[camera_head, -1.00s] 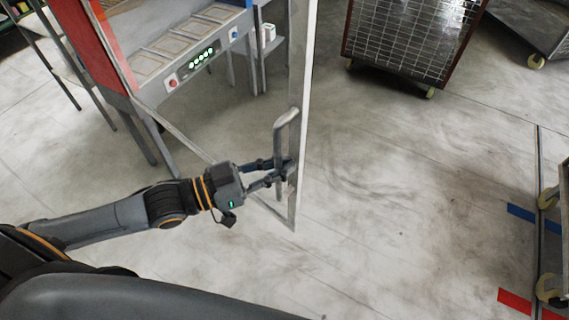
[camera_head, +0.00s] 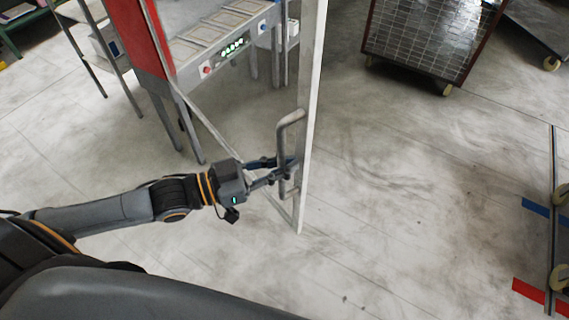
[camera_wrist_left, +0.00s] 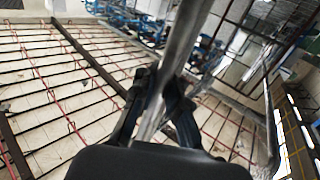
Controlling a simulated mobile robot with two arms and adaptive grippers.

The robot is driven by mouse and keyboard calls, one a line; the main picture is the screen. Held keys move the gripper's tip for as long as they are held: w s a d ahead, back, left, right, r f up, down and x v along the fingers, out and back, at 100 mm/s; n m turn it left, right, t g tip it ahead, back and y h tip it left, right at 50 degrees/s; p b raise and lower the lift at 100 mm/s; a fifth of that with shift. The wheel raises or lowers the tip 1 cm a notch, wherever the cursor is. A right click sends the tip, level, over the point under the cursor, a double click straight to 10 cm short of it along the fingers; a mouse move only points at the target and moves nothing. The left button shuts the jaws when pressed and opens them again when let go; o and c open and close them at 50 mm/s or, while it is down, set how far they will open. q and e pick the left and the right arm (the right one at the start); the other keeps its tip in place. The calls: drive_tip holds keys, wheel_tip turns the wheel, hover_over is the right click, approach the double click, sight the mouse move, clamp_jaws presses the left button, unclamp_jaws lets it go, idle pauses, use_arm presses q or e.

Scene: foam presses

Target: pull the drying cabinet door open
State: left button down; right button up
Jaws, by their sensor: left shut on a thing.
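The drying cabinet door (camera_head: 311,100) stands swung out, seen nearly edge-on as a tall pale frame in the head view. Its grey bar handle (camera_head: 284,135) is on the left face of the door. My left gripper (camera_head: 287,171) is shut on the lower part of the handle, with its arm coming from the left. In the left wrist view, the fingers (camera_wrist_left: 157,95) close around the handle bar (camera_wrist_left: 180,45), which runs up through the picture. Racks with thin rods and red lines fill the wrist view behind the fingers. My right gripper is out of view.
A grey machine with a button panel (camera_head: 234,47) and a red side panel (camera_head: 135,35) stands at upper left. A wheeled mesh cart (camera_head: 425,40) stands at upper right. More carts are at the right edge. The floor (camera_head: 420,190) right of the door is clear.

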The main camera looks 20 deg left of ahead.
use_arm(q)
drive_tip(key=shift+w+r, duration=0.1)
drive_tip(key=shift+r, duration=0.1)
drive_tip(key=c, duration=1.4)
unclamp_jaws()
drive_tip(key=shift+a, duration=0.1)
drive_tip(key=shift+o, duration=0.3)
drive_tip(key=shift+a+f, duration=0.1)
drive_tip(key=shift+f, duration=0.05)
drive_tip(key=v, duration=1.2)
